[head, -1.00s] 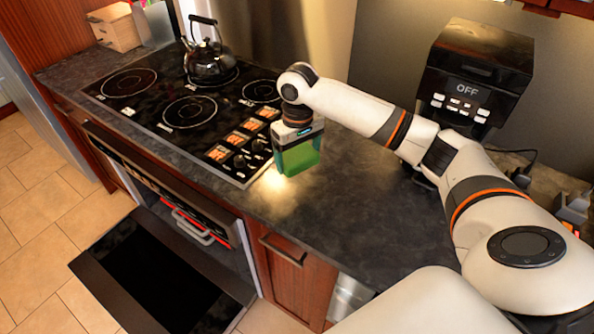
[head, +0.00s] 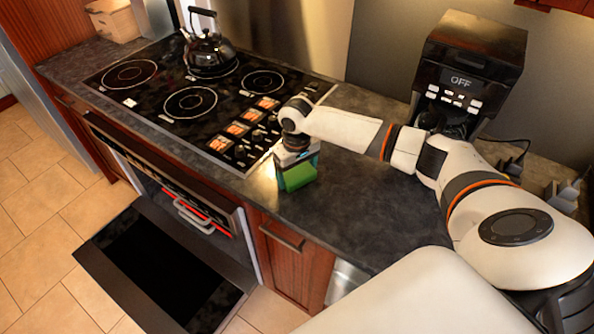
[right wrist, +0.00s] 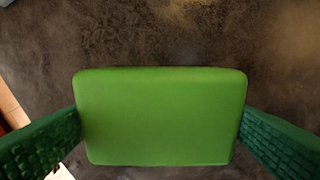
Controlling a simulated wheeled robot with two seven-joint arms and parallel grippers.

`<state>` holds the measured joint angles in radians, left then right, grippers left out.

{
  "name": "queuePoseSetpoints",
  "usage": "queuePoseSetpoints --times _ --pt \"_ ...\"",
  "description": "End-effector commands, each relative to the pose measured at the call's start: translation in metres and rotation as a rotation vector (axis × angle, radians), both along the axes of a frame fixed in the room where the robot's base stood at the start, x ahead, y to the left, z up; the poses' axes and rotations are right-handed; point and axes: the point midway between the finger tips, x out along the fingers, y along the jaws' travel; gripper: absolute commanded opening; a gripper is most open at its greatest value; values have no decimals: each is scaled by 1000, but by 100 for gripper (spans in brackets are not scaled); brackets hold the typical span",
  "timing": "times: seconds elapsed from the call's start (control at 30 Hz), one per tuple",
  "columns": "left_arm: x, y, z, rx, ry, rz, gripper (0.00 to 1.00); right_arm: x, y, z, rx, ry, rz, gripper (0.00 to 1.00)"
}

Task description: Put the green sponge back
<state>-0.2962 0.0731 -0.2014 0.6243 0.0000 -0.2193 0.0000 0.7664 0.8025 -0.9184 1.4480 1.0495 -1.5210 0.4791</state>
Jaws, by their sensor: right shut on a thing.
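The green sponge (head: 298,177) is a bright green block with rounded corners. My right gripper (head: 297,173) is shut on it over the dark countertop, just right of the cooktop's control panel. In the right wrist view the sponge (right wrist: 160,116) fills the middle, with a dark green ridged finger pad at its left and right sides. Whether its lower edge touches the counter is hard to tell. My left gripper is not in view.
The black cooktop (head: 164,78) bears a black kettle (head: 210,52). Below it the oven door (head: 160,262) hangs open. A black coffee machine (head: 468,75) stands at the back right. Dark countertop (head: 345,215) is free right of the sponge. A wooden box (head: 113,20) is far left.

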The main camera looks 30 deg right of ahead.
Motion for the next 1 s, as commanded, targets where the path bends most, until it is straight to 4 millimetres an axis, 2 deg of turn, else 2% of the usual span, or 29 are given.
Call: queuePoseSetpoints --times 0.03,0.1,0.33,0.47,0.57,0.8,1.0 --pt "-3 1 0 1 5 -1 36 0 0 -1 0 1 0 89" --pt "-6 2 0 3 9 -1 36 0 0 -1 0 0 0 100" --pt "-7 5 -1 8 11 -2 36 0 0 0 0 0 0 100" --pt "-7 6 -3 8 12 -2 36 1 0 9 0 -2 1 100" --pt "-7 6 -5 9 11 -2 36 1 0 26 0 -4 1 100" --pt "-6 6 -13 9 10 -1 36 2 0 78 1 -5 1 100" --pt "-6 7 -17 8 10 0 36 1 0 110 2 -1 -1 100"
